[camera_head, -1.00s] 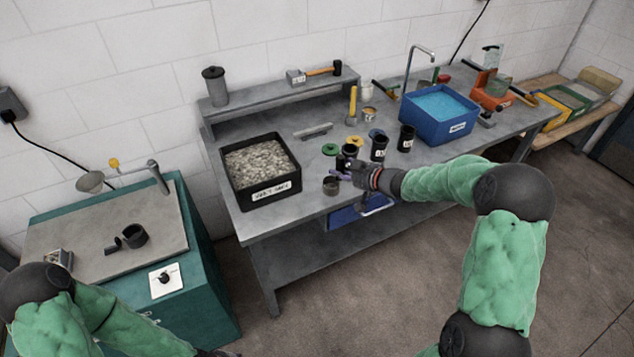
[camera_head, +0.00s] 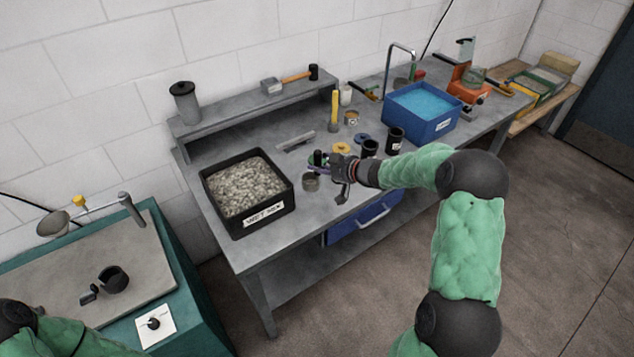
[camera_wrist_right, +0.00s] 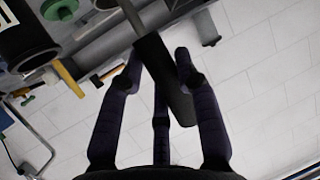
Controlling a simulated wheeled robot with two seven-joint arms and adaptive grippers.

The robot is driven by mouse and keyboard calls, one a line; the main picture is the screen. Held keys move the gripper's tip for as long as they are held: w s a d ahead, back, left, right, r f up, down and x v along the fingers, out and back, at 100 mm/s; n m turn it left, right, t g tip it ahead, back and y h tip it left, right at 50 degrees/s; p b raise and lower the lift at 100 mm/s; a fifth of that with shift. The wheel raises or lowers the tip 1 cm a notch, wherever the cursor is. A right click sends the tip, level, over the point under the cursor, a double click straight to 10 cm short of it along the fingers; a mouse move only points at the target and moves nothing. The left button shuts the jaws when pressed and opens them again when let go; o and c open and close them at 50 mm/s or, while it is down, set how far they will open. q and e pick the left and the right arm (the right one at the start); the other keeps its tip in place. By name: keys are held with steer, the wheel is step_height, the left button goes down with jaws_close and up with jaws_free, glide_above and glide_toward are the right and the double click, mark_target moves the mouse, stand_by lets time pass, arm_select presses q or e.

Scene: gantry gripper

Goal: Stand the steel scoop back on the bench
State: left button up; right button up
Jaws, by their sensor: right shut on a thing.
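My right gripper (camera_head: 336,166) is over the front part of the grey bench (camera_head: 262,252). In the right wrist view its fingers (camera_wrist_right: 160,62) are shut on the dark handle of the steel scoop (camera_wrist_right: 165,78), which lies slanted between them. A grey shank runs from the handle to the top edge of that view. In the head view a dark end of the scoop (camera_head: 342,195) seems to hang below the gripper. A small grey cup shape (camera_head: 310,182) shows left of the gripper; I cannot tell whether it is the scoop's bowl. My left gripper is out of view.
A black tray of gravel (camera_head: 269,220) stands left of the gripper. Dark cups (camera_head: 395,140), coloured discs (camera_head: 341,148) and a blue water tub (camera_head: 443,125) are behind and right. Bare bench top lies around the small cup shape. A raised shelf (camera_head: 235,108) runs behind.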

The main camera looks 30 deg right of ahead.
steer(key=shift+w+f, duration=0.25)
steer(key=shift+f, duration=0.55)
step_height(320, 180, down, 4)
steer(key=shift+s+f+b, duration=0.1)
steer(key=shift+b, duration=0.7)
steer(key=o, duration=1.1)
steer(key=shift+f, duration=0.15)
